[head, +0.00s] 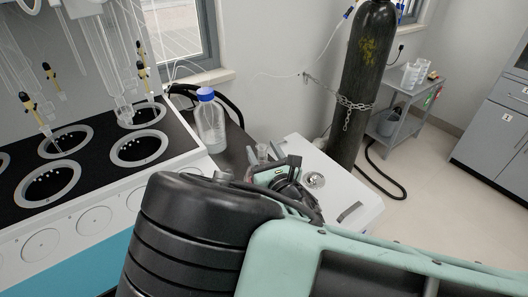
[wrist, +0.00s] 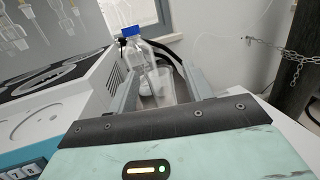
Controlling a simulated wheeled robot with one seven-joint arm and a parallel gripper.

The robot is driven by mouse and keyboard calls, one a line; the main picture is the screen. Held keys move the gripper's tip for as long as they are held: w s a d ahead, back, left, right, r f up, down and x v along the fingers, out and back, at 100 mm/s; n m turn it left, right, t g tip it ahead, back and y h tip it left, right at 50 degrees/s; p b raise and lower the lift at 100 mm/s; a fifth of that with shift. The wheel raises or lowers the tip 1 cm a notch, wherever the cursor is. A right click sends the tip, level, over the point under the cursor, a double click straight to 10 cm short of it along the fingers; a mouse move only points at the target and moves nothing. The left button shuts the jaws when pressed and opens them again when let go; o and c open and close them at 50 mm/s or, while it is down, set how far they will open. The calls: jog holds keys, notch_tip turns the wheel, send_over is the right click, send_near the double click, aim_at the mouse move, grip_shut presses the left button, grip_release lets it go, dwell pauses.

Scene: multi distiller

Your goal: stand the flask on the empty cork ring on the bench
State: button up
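My gripper (wrist: 160,88) shows in the wrist view with its two grey fingers apart. Clear glassware (wrist: 165,84) shows between and beyond the fingers, with no clear contact; I cannot tell whether it is the flask. In the head view my gripper (head: 283,178) is low over the bench area, partly hidden by my arm. Small clear glassware (head: 262,152) stands just behind it. I cannot make out the cork ring in either view.
A blue-capped clear bottle (head: 210,122) stands on the dark bench behind, also in the wrist view (wrist: 138,52). The multi-well distiller (head: 90,150) is at left. A white surface with a round metallic piece (head: 314,180) lies right. A chained gas cylinder (head: 362,85) stands behind.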

jog(key=shift+s, duration=0.1)
jog(key=b+v, duration=0.1)
jog(key=v, duration=1.6)
jog(key=shift+b, duration=0.4)
jog(key=shift+s+d, duration=0.1)
